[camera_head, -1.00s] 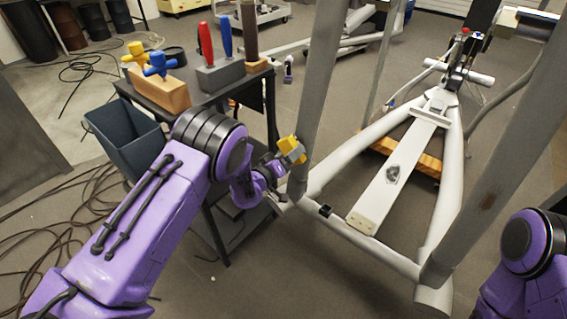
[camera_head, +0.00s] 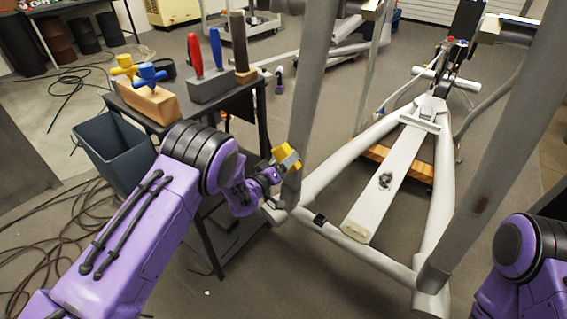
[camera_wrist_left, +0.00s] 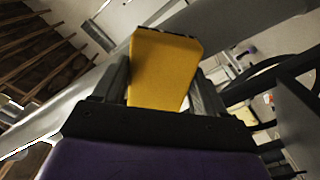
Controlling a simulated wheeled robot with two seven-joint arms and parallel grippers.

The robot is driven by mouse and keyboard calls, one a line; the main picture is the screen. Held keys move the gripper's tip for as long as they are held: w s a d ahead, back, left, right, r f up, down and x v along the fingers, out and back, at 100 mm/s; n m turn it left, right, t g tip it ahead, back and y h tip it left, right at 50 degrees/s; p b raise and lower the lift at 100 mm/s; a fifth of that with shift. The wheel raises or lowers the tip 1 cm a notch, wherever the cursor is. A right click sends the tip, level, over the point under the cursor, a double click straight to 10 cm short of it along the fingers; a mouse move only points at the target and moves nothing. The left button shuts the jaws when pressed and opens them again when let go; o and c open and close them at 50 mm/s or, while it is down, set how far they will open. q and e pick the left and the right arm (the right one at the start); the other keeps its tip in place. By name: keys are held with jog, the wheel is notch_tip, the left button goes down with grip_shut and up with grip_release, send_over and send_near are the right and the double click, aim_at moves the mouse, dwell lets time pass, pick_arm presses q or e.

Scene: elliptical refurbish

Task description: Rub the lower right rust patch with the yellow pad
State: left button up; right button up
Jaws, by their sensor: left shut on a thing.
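My left gripper (camera_head: 277,166) is shut on the yellow pad (camera_head: 286,155), beside the lower part of the elliptical's left grey post (camera_head: 312,95). In the left wrist view the pad (camera_wrist_left: 163,70) sits between the two dark fingers of the gripper (camera_wrist_left: 163,95). I cannot tell if the pad touches the post. Another dark patch (camera_head: 385,181) lies on the pale centre rail. Of my right arm only a purple part shows at the lower right; its gripper is out of view.
A black cart (camera_head: 205,115) at left holds a wooden block (camera_head: 150,103) with yellow and blue handled tools and a grey block (camera_head: 215,86) with red and blue handles. A dark bin (camera_head: 115,150) stands beside it. Cables lie on the floor. Frame tubes (camera_head: 365,255) cross the front.

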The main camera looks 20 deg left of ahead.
aim_at(286, 152)
pick_arm(q)
jog(key=shift+w+d, duration=0.2)
jog(key=shift+w, duration=0.35)
jog(key=shift+r, duration=0.1)
jog(key=r+p, duration=0.1)
jog(key=r, duration=0.1)
jog(key=r+p, duration=0.2)
jog(key=shift+s+d, duration=0.1)
jog(key=shift+d, duration=0.1)
notch_tip(286, 152, down, 4)
jog(key=b, duration=0.3)
jog(key=shift+a+f, duration=0.1)
